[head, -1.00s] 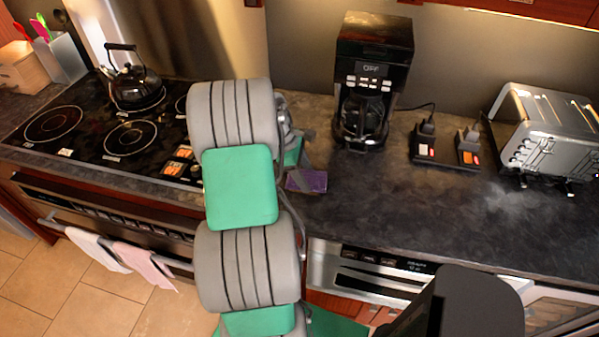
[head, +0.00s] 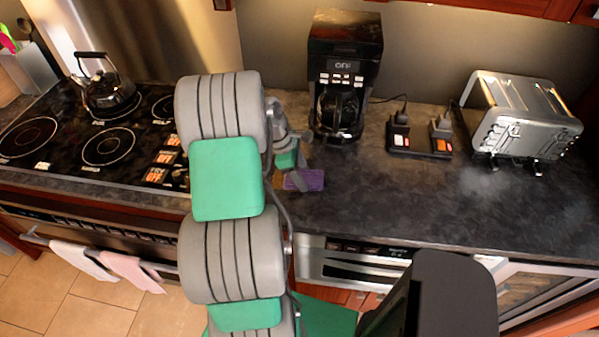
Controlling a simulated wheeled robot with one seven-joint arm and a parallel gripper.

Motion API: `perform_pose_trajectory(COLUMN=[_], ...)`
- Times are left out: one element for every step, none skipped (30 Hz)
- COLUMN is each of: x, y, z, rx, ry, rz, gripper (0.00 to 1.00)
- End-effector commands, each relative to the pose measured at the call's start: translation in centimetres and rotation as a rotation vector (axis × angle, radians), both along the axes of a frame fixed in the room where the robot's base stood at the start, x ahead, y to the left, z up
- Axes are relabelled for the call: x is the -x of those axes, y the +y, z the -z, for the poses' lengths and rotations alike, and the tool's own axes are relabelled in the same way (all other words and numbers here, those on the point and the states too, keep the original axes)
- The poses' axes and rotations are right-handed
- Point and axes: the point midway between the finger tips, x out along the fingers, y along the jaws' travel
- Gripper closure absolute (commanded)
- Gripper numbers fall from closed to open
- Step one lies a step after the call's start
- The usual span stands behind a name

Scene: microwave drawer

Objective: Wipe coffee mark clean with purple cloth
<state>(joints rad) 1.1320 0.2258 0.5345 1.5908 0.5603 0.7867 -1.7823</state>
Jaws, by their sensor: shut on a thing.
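The purple cloth (head: 310,180) is on the dark countertop just right of my arm, in front of the coffee maker. My gripper (head: 293,181) is shut on its left part; my arm partly hides the fingers. A small brown patch (head: 278,182), which looks like the coffee mark, shows on the counter just left of the cloth, at the edge of my arm. Its full extent is hidden. I cannot tell how firmly the cloth touches the counter.
A black coffee maker (head: 343,85) stands behind the cloth. A kettle (head: 107,92) sits on the stovetop (head: 75,130) at left. The counter (head: 400,205) right of the cloth is clear.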

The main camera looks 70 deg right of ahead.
Motion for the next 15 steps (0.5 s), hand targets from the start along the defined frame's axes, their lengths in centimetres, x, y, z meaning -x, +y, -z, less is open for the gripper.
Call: perform_pose_trajectory(x=[-0.2, -0.3, -0.5, -0.8, -1.0, -1.4, -1.7, -1.9, -2.2, -2.3, -2.4, -2.5, -2.6, -2.7, -2.9], y=[0.0, 0.0, 0.1, 0.1, 0.1, 0.2, 0.2, 0.3, 0.3, 0.3, 0.3, 0.3, 0.4, 0.4, 0.4], z=[0.0, 0.0, -0.1, -0.1, -0.1, -0.2, -0.2, -0.2, -0.2, -0.2, -0.2, -0.1, -0.1, -0.1, -0.1], rx=[-0.001, -0.001, -0.001, -0.001, -0.001, -0.001, -0.001, -0.002, -0.001, -0.001, 0.0, 0.0, 0.0, 0.0, 0.0], ry=[0.0, -0.001, -0.001, -0.001, -0.001, -0.001, -0.001, -0.001, -0.001, -0.001, -0.001, -0.001, -0.001, -0.001, -0.001], rz=[-0.002, -0.003, -0.004, -0.004, -0.005, -0.004, -0.003, -0.004, -0.004, -0.004, -0.003, -0.002, -0.002, -0.002, -0.002], gripper=[0.94, 0.94, 0.94, 0.94, 0.94, 0.94, 0.94, 0.94, 0.94, 0.94, 0.94, 0.94, 0.94, 0.94, 0.94])
